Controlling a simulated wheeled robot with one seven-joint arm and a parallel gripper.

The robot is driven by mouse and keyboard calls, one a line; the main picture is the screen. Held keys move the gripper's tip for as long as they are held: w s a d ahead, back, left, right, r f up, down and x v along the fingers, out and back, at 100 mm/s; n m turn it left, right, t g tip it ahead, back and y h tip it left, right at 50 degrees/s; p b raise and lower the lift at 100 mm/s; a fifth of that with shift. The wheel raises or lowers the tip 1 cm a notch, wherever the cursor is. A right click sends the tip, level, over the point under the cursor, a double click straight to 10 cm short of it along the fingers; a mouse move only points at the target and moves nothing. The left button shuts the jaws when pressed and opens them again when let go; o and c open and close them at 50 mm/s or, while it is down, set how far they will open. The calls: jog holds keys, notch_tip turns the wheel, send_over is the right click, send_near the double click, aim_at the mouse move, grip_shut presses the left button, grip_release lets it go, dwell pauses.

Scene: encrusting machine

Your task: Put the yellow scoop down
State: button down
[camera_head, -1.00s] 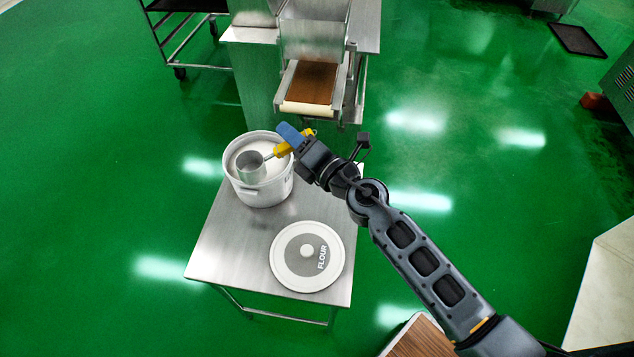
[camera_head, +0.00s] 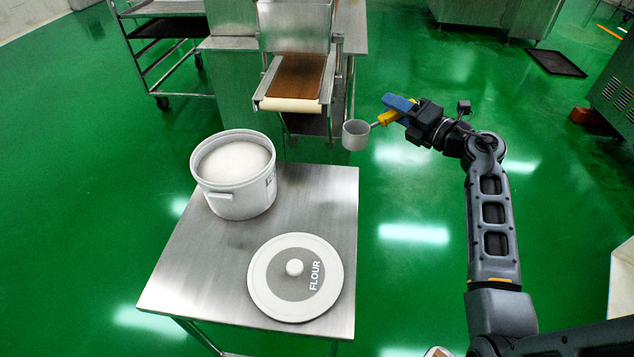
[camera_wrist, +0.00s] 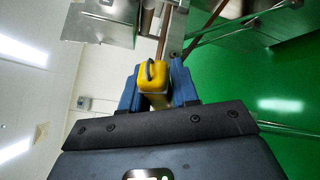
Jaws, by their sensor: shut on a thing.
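The scoop has a yellow handle (camera_head: 390,117) and a grey metal cup (camera_head: 356,135). My gripper (camera_head: 399,104) is shut on the yellow handle and holds the scoop in the air, to the right of the steel table (camera_head: 190,270). In the wrist view the yellow handle (camera_wrist: 154,78) sits between the blue fingers (camera_wrist: 158,92); the cup is hidden there. Whether the cup holds anything cannot be told.
A white bucket (camera_head: 241,200) of white powder stands on the table's far left. A round lid marked FLOUR (camera_head: 268,298) lies at its front right. The machine's conveyor (camera_head: 297,80) is behind the table. The table's front left is bare.

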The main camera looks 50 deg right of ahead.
aim_at(346, 139)
jog(key=w+a+f, duration=0.2)
jog(key=a, duration=0.1)
jog(key=w+a+f+b, duration=0.1)
jog(key=w+a+f, duration=0.1)
jog(key=a, duration=0.1)
jog(key=w+a+f+b, duration=0.1)
jog(key=w+a+f, duration=0.1)
jog(key=a, duration=0.1)
jog(key=shift+a+f, duration=0.1)
jog(key=shift+f, duration=0.25)
jog(key=shift+a+f+b, duration=0.1)
jog(key=shift+f+b, duration=1.2)
jog(key=shift+f, duration=0.65)
jog(key=shift+f, duration=0.15)
